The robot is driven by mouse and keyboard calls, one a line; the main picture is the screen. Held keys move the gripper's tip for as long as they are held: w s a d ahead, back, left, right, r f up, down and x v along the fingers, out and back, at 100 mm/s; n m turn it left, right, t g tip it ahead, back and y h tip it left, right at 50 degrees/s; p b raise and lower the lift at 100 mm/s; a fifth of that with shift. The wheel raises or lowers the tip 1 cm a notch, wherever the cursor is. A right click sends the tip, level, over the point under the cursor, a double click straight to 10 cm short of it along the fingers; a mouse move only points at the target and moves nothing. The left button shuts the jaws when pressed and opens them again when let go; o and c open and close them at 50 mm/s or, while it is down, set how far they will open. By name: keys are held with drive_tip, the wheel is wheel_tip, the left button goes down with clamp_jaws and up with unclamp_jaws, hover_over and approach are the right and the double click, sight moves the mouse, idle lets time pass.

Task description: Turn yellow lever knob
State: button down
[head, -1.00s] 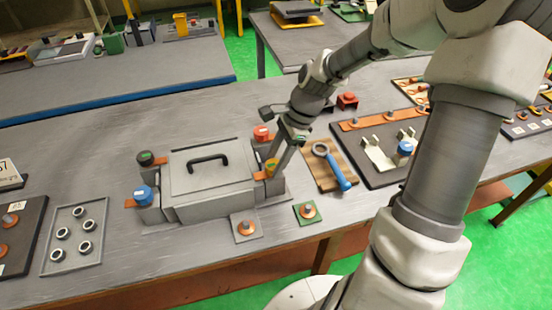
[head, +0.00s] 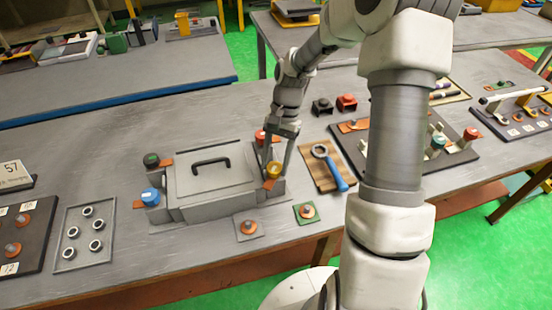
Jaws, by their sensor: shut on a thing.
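The yellow lever knob (head: 273,169) sits at the right front corner of the grey lidded box (head: 210,180), on an orange lever piece. My gripper (head: 274,165) comes down from above with its fingers on either side of the yellow knob, shut on it. Part of the knob is hidden by the fingers. A red knob (head: 260,136) stands just behind it at the box's back right corner. A black-green knob (head: 151,160) and a blue knob (head: 150,195) are on the box's left side.
A blue-handled ring tool (head: 330,166) lies on a wooden board right of the box. Small plates with copper pieces (head: 247,227) (head: 307,211) lie in front. A tray of rings (head: 84,238) is at the left. My arm hides part of the right side.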

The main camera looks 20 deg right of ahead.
drive_tip(key=n+h, duration=0.1)
drive_tip(key=n, duration=0.2)
drive_tip(key=n+g+h, duration=0.1)
drive_tip(key=n, duration=0.2)
drive_tip(key=shift+a+f+p, duration=0.1)
drive_tip(key=shift+a+p, duration=0.05)
drive_tip(key=shift+p, duration=0.25)
drive_tip(key=n+h, duration=0.1)
drive_tip(key=n, duration=0.2)
drive_tip(key=n+h, duration=0.1)
drive_tip(key=n, duration=0.2)
drive_tip(key=shift+a+n+h, duration=0.2)
drive_tip(key=shift+n+h, duration=0.2)
drive_tip(key=n+t+h, duration=0.1)
drive_tip(key=n, duration=0.2)
drive_tip(key=n+h, duration=0.1)
drive_tip(key=n, duration=0.2)
drive_tip(key=shift+s+a+t, duration=0.1)
drive_tip(key=shift+s+t, duration=0.05)
drive_tip(key=shift+t, duration=0.25)
drive_tip(key=n+t, duration=0.1)
drive_tip(key=n, duration=0.2)
drive_tip(key=n+t, duration=0.1)
drive_tip(key=n, duration=0.2)
drive_tip(key=shift+s+a+n+h, duration=0.1)
drive_tip(key=shift+s+n+h, duration=0.1)
drive_tip(key=shift+n+h, duration=0.15)
drive_tip(key=shift+f, duration=0.1)
